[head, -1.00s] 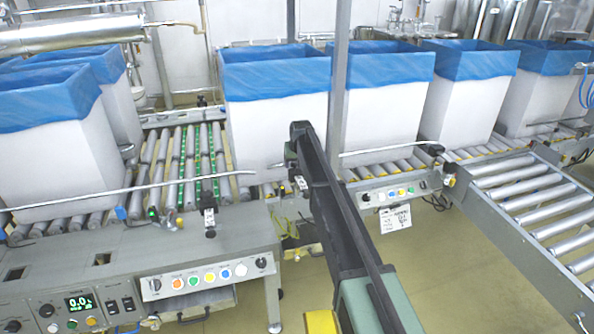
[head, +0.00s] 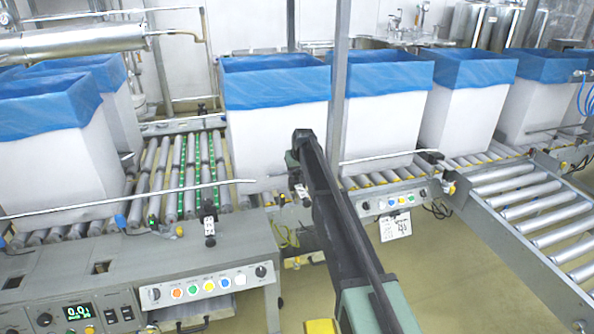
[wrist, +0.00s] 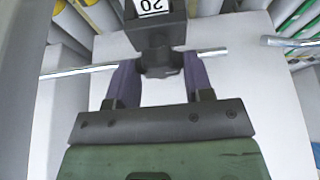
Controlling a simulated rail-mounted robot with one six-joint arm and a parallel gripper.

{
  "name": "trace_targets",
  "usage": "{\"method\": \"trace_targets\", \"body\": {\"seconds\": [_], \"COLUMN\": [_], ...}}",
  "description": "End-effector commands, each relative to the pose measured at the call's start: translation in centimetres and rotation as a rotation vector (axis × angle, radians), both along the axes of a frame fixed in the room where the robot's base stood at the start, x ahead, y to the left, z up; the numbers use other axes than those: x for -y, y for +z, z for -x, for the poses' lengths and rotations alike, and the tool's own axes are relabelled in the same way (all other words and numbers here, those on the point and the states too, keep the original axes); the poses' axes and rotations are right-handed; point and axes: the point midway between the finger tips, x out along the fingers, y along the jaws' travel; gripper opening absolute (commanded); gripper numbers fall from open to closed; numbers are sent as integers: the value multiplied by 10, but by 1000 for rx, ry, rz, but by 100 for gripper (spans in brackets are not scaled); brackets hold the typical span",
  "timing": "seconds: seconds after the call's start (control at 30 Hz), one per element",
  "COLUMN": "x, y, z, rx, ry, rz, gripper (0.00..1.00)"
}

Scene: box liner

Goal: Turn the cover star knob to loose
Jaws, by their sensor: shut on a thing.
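A dark knob (wrist: 160,66) shows in the wrist view below a dark clamp block (wrist: 155,30) with a white label reading 20. A thin metal guide rod (wrist: 75,71) runs through at the clamp. The two purple fingers of my gripper (wrist: 160,80) stand on either side of the knob, shut on it. The knob's shape and the contact at the fingertips are partly hidden. In the head view my gripper (head: 297,180) is small and dark beside the white label (head: 303,195), in front of a blue-lined box; the knob is not clear there.
White boxes with blue liners (head: 275,95) stand on roller conveyors behind the clamp. A control panel (head: 208,287) with coloured buttons is at the lower left. A grey upright post (head: 338,80) stands close behind my arm. An empty roller section (head: 540,210) lies to the right.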

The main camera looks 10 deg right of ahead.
Motion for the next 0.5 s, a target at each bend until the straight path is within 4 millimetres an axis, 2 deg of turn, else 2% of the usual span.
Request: {"method": "trace_targets", "body": {"seconds": [0.5], "x": [3], "y": [0], "z": [-2], "rx": [-1], "ry": [448], "rz": [-1], "gripper": [24]}}
